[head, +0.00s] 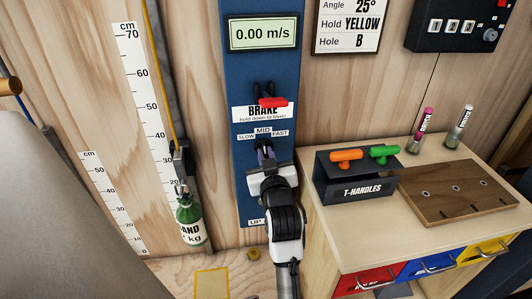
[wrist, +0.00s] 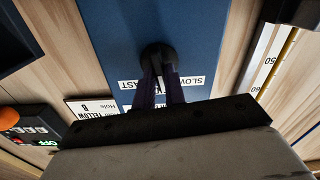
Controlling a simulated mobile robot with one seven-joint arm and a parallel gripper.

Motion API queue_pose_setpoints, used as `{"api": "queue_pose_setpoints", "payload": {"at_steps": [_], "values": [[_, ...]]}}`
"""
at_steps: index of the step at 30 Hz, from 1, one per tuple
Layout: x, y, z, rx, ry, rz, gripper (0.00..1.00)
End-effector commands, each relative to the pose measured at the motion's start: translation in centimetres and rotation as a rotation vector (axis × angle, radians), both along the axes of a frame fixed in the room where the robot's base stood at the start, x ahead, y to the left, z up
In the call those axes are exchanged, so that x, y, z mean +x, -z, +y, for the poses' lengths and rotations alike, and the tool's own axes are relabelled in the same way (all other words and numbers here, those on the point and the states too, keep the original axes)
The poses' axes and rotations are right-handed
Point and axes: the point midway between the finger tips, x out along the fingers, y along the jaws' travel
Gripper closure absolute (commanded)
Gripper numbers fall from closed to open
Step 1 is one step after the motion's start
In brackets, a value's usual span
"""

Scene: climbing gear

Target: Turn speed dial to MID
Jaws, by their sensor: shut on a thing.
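The speed dial (head: 263,143) is a small black knob on the blue panel, just under the SLOW, MID and FAST labels (head: 263,131). In the wrist view the dial (wrist: 158,54) shows as a dark round knob at the fingertips. My gripper (head: 265,153) is shut on the dial, its fingers (wrist: 159,75) on either side of it. In the wrist view the labels are upside down, and the fingers largely cover MID. I cannot tell which mark the dial points to, as the gripper hides its face.
A red-handled BRAKE lever (head: 272,102) and a display reading 0.00 m/s (head: 263,33) are above the dial. A green weight (head: 190,220) hangs at the left. A bench (head: 350,222) with a T-handle rack (head: 355,178) stands close on the right.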

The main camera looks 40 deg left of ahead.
Motion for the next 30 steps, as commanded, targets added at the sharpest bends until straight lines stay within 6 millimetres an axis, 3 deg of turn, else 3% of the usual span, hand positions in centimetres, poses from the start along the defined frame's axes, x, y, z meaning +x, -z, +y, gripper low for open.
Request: {"api": "queue_pose_setpoints", "payload": {"at_steps": [9,25,26,30], "values": [[0.05,-0.15,0.0,0.086,0.0,0.098,1.0],[0.06,-0.12,-0.03,0.104,-0.001,0.115,1.0],[0.06,-0.13,-0.02,0.104,-0.001,0.115,0.87],[0.05,-0.11,-0.03,0.103,0.0,0.116,0.69]]}}
